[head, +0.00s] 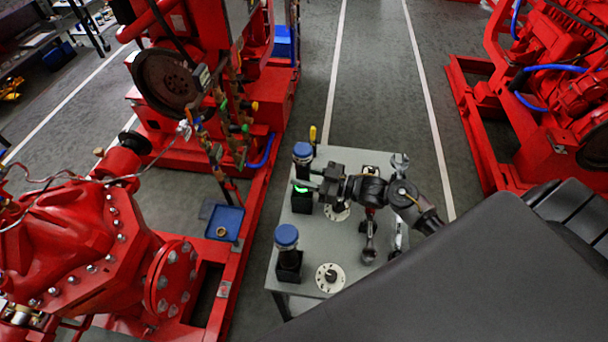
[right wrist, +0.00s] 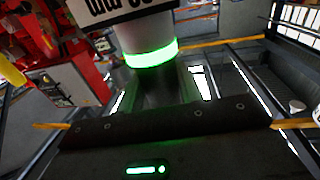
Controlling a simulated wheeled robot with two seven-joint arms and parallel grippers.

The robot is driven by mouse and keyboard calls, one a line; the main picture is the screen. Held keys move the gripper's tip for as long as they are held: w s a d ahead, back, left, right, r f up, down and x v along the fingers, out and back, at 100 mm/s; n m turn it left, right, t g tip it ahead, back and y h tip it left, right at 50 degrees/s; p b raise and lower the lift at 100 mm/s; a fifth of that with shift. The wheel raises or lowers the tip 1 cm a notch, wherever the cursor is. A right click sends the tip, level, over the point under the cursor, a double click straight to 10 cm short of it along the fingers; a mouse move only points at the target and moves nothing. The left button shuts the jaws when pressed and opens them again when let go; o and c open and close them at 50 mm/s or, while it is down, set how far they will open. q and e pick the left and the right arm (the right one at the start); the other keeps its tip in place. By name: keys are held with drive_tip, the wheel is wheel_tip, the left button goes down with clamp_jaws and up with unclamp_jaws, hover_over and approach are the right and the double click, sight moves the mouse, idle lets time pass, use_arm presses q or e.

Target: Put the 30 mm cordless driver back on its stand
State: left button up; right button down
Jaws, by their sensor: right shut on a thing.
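The held cordless driver has a blue top (head: 303,150) and stands at the far left of the grey table. My right gripper (head: 312,183) is shut on it below the blue top, with the arm coming in from the right. A black stand (head: 302,204) with a green light is directly beneath. The right wrist view shows the driver's pale body with a glowing green ring (right wrist: 150,56) and a cut-off, upside-down label. A small green light (right wrist: 146,170) shows at the bottom there. Whether the driver is fully seated is hidden by the gripper. My left gripper is out of view.
A second blue-topped driver (head: 287,238) sits in a black stand nearer me. Floor beyond the table is clear.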

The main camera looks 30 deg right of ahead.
sight(303, 148)
drive_tip(key=shift+f+b, duration=0.45)
drive_tip(key=shift+f, duration=0.05)
drive_tip(key=c, duration=0.9)
unclamp_jaws()
drive_tip(key=shift+o, duration=0.2)
wheel_tip(303, 148, up, 15)
drive_tip(key=p, duration=1)
drive_tip(key=shift+w+a, duration=0.1)
